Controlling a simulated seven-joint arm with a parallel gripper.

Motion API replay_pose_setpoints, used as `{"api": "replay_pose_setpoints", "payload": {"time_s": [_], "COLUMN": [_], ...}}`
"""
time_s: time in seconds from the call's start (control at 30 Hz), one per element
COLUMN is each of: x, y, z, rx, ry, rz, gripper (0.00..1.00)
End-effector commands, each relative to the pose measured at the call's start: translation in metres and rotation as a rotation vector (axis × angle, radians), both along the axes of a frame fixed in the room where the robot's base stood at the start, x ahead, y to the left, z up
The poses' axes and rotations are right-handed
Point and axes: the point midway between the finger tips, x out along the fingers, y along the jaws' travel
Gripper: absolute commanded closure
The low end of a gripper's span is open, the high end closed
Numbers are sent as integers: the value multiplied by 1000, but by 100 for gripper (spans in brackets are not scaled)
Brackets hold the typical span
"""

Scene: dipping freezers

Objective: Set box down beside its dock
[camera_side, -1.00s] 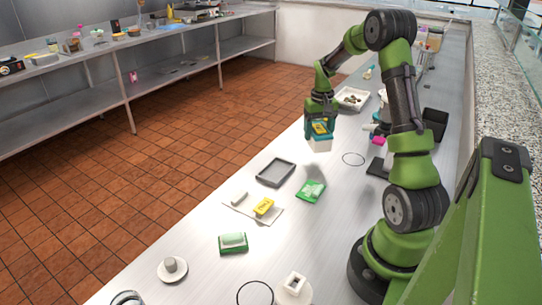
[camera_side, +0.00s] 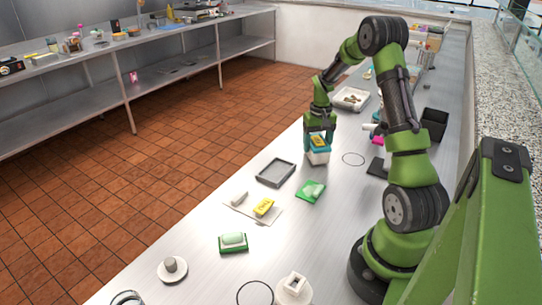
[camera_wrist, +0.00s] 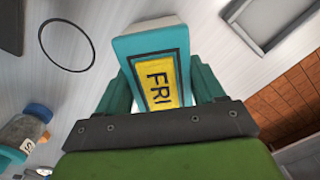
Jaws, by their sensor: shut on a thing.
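The box (camera_side: 318,157) is white and teal with a yellow label. In the wrist view the box (camera_wrist: 146,46) shows the letters FRI on that label. My gripper (camera_side: 318,143) is shut on it from above, with a teal finger on each side in the wrist view (camera_wrist: 158,88). The box is upright, at or just above the counter; I cannot tell if its base touches. A shallow grey tray (camera_side: 262,180), which may be the dock, lies empty nearer the camera and to the left. The tray's corner also shows in the wrist view (camera_wrist: 258,38).
A black ring outline (camera_side: 353,153) is on the counter right of the box. A green packet (camera_side: 311,191) lies nearer the camera. A white tray of small items (camera_side: 351,98) and a black bin (camera_side: 435,122) stand farther back. Bare counter surrounds the box.

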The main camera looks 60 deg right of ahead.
Motion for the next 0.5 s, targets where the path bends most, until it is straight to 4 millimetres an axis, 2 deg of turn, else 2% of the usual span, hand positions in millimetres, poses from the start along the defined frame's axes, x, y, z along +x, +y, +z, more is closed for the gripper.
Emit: {"api": "replay_pose_setpoints", "payload": {"time_s": [0.47,0.5], "x": [0,0], "y": [0,0], "z": [-7,-8], "rx": [-1,-1], "ry": [-1,-1], "rz": [0,0], "gripper": [72,30]}}
